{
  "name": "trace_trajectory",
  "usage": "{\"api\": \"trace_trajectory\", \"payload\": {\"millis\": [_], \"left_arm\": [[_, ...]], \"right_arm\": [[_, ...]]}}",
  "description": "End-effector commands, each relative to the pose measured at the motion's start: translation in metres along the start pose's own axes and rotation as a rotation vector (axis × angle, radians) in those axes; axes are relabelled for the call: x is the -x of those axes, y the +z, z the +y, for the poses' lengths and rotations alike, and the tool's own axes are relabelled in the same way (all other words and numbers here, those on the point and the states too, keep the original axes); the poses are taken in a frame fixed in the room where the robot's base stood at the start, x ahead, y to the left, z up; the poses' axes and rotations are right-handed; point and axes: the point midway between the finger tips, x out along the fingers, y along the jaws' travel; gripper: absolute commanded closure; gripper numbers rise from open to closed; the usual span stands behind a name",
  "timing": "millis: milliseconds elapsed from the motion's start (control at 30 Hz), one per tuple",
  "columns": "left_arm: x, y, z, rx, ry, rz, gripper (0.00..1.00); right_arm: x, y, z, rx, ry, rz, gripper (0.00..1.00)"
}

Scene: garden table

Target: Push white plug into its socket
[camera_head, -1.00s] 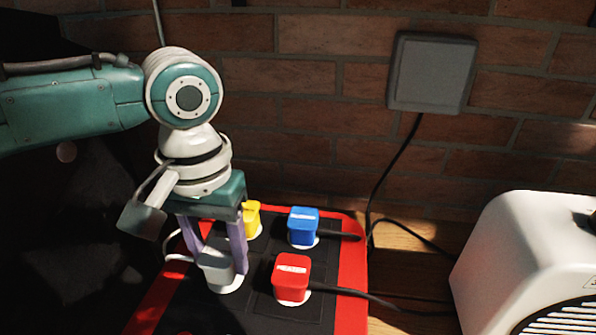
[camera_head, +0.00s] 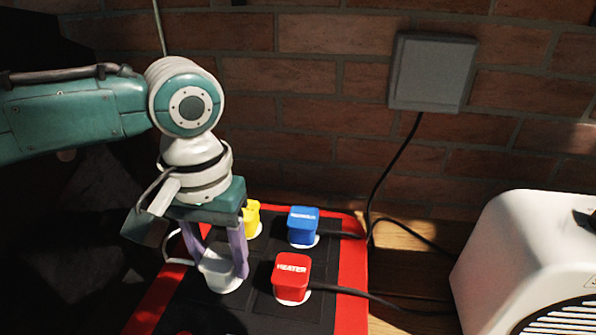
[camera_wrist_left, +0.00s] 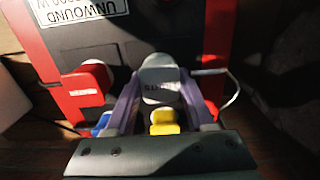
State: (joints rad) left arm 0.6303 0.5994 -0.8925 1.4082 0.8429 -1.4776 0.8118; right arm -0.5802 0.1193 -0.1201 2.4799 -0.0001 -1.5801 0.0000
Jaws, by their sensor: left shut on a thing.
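The white plug (camera_head: 219,271) stands over a white round socket (camera_head: 228,287) on the black panel with the red border. My left gripper (camera_head: 222,262) points down from above, with its two purple fingers shut on the sides of the plug. In the left wrist view the white plug (camera_wrist_left: 160,85) sits between the fingers, with dark lettering on it and the pale socket rim (camera_wrist_left: 158,60) just beyond. Whether the plug is fully seated I cannot tell. My right gripper is not in view.
A yellow plug (camera_head: 252,219) is close behind the gripper. A blue plug (camera_head: 303,226) and a red plug (camera_head: 291,277) stand to the right, with black cables running right. A white appliance (camera_head: 520,260) is at the right; a brick wall (camera_head: 300,100) is behind.

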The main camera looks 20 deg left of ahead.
Motion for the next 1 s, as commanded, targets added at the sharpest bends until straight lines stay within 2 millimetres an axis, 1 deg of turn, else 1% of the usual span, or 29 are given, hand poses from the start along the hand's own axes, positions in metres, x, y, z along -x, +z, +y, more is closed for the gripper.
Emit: {"api": "trace_trajectory", "payload": {"millis": [100, 133, 433, 667, 767, 867, 1000], "left_arm": [[-0.003, 0.0, 0.0, 0.0, 0.001, 0.0, 0.95], [-0.003, 0.0, 0.0, 0.0, 0.001, 0.0, 0.45], [-0.003, 0.0, 0.0, 0.0, 0.0, 0.0, 0.11], [-0.002, 0.0, 0.0, 0.0, 0.0, 0.0, 0.11], [0.003, 0.0, 0.0, 0.0, 0.001, 0.001, 0.11], [0.017, -0.001, 0.0, 0.0, 0.001, 0.003, 0.11], [0.045, -0.001, 0.0, -0.001, 0.002, 0.004, 0.11]], "right_arm": [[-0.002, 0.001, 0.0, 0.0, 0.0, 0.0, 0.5], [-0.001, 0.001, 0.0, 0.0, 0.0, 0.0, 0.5], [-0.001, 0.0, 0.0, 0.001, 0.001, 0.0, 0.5], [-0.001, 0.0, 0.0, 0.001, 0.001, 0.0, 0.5], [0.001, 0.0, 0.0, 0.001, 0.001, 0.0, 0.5], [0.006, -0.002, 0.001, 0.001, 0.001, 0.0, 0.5], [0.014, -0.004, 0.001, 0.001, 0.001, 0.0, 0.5]]}}
